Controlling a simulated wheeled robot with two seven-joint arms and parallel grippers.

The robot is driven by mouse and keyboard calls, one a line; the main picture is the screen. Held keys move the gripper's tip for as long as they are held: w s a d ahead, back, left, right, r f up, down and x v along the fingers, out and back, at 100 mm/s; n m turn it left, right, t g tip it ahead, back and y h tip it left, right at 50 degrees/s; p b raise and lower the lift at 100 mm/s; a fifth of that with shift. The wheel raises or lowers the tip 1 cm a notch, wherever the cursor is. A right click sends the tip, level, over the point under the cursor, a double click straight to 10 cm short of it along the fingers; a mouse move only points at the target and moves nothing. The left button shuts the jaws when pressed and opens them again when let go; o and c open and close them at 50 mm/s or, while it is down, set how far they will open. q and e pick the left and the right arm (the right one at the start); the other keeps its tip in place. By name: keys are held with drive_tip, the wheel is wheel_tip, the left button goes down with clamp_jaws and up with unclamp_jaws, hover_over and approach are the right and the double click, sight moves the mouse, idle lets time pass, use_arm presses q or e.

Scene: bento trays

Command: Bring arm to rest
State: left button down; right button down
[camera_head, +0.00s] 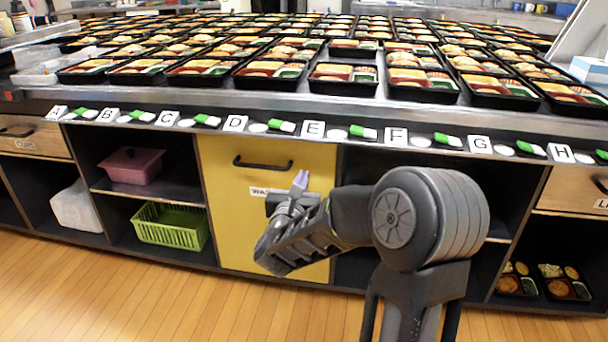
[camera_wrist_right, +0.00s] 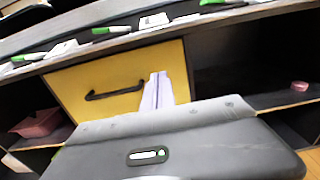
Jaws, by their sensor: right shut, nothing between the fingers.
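My right gripper (camera_head: 301,182) is in front of the yellow cabinet door (camera_head: 223,150), below the counter edge. Its pale lilac fingers are together with nothing between them. In the right wrist view the shut fingers (camera_wrist_right: 157,92) stand upright in front of the yellow door (camera_wrist_right: 110,75), right of its black handle (camera_wrist_right: 115,91). The gripper appears apart from the handle, but the exact gap cannot be told. The right arm is bent, with its large grey joint in front of the dark shelves. My left gripper is not in view.
Rows of bento trays (camera_head: 343,78) cover the steel counter (camera_head: 190,100). Letter cards and green-and-white items line its front edge. A pink bin (camera_head: 132,165) and a green basket (camera_head: 170,225) sit in the left shelves. Two filled trays (camera_head: 567,288) are low at the right. The wooden floor (camera_head: 120,300) is clear.

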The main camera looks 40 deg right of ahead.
idle(0.6)
